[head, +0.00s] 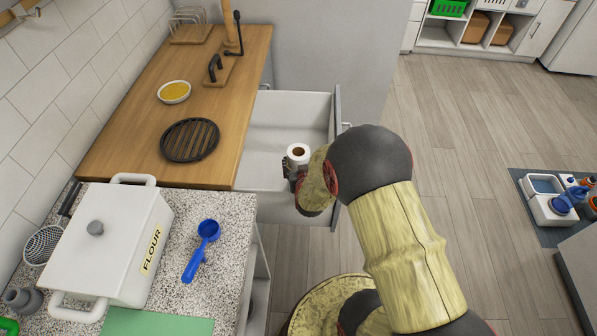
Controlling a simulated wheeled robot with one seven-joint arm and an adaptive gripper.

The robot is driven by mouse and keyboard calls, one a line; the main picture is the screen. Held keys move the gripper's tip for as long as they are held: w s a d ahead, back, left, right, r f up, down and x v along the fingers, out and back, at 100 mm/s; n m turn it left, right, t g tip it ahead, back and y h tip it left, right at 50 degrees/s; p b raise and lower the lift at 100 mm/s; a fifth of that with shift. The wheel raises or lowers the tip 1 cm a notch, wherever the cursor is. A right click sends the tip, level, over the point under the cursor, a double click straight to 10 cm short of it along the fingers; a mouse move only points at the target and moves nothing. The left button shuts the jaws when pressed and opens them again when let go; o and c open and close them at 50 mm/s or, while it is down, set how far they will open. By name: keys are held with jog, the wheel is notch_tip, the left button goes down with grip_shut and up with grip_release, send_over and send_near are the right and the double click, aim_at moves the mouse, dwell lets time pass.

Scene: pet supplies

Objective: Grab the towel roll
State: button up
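The towel roll (298,151), white with a brown core in its top, stands upright within the open white drawer (290,105) in the head view. My gripper (291,168) reaches into the drawer from the right, and its dark fingers are right at the roll's lower left side. They overlap the roll in the picture. My wrist hides much of the gripper and the roll's lower part. I cannot tell whether the fingers are shut on the roll or only beside it.
The drawer's front panel (337,110) stands close to my wrist. A blue scoop (201,250) and a flour box (105,240) lie on the speckled counter. The floor at right is largely clear.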

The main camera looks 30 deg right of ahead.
jog(key=c, duration=0.6)
jog(key=shift+o, duration=0.2)
